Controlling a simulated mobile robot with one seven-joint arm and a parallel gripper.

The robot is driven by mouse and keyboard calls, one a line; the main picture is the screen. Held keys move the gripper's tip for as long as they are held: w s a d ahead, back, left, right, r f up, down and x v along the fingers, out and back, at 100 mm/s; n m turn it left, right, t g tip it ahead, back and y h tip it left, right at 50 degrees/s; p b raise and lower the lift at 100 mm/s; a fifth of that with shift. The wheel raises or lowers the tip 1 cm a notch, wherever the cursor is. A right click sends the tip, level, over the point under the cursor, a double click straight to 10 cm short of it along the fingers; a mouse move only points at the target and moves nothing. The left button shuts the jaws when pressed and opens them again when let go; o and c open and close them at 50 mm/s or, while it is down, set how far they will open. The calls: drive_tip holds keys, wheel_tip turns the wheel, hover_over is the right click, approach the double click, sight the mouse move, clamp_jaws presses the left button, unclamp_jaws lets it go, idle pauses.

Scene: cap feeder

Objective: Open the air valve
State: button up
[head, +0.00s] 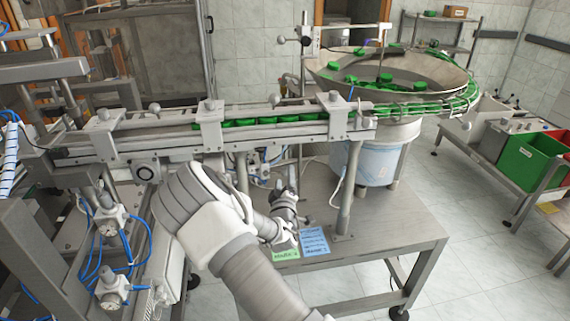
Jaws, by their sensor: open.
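My gripper (284,196) is beyond my bent white and grey arm, low under the conveyor and above the steel table. It is small and partly hidden by my wrist; nothing shows held in it. Fittings with thin blue air tubes (257,170) sit just behind and left of it, under the conveyor rail. I cannot tell which of these parts is the air valve, or whether my gripper touches any. Two round air gauges with fittings (108,226) and blue hoses are at the lower left.
The conveyor (165,143) with green caps (285,118) runs above my gripper. The steel table (385,225) is clear at right; green (286,255) and blue (314,241) labels lie near its front. A bowl feeder (390,70) stands behind. A post (346,190) is right of my gripper.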

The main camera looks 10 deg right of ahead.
drive_tip(key=w+d+p, duration=0.1)
drive_tip(key=w, duration=0.5)
drive_tip(key=shift+w+d, duration=0.2)
drive_tip(key=shift+w, duration=0.2)
drive_tip(key=shift+c, duration=0.3)
clamp_jaws()
idle(0.8)
